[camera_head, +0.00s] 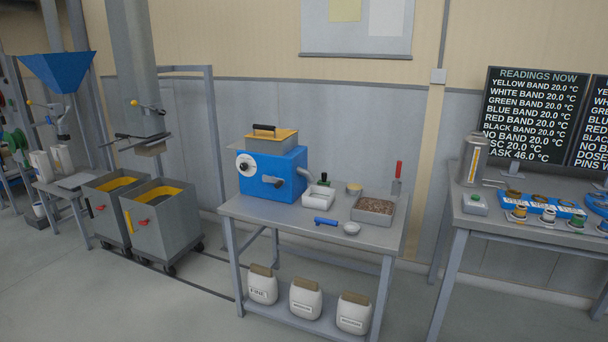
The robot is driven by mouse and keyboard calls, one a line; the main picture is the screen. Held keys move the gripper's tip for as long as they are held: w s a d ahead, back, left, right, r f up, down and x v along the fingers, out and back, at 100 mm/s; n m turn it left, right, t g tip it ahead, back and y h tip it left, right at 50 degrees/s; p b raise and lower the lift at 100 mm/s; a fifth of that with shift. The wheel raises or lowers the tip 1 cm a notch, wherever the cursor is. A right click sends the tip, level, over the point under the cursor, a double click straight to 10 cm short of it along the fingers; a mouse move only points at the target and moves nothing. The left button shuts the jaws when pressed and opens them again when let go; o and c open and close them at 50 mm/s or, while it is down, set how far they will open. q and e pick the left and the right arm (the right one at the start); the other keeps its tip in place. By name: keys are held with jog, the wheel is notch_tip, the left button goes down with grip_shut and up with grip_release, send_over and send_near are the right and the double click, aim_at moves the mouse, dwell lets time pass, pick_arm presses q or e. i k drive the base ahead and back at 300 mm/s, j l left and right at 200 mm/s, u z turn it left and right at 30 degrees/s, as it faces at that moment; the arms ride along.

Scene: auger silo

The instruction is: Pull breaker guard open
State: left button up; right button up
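A blue box-shaped machine (272,174) stands on the grey metal table in the middle of the view. I cannot tell for certain that it is the breaker. On its top is a grey hopper with an orange-yellow cover (272,136) that has a black handle (264,128). The cover appears to lie flat. Neither of my grippers is in view.
On the metal table (240,208) are a white tray (318,193), a tray of grain (375,206), a blue-handled tool (325,222) and a small bowl (351,228). Several white jars sit on its lower shelf. Wheeled grey bins (164,234) stand left. Floor in front is clear.

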aim_at(265, 132)
jog(key=i+u, duration=0.15)
jog(key=i, duration=0.3)
jog(key=i+l+u, duration=0.15)
jog(key=i, duration=0.3)
jog(key=i+j, duration=0.15)
jog(key=i, duration=0.3)
jog(key=i+j+u, duration=0.1)
jog(key=i, duration=0.3)
jog(key=j, duration=0.1)
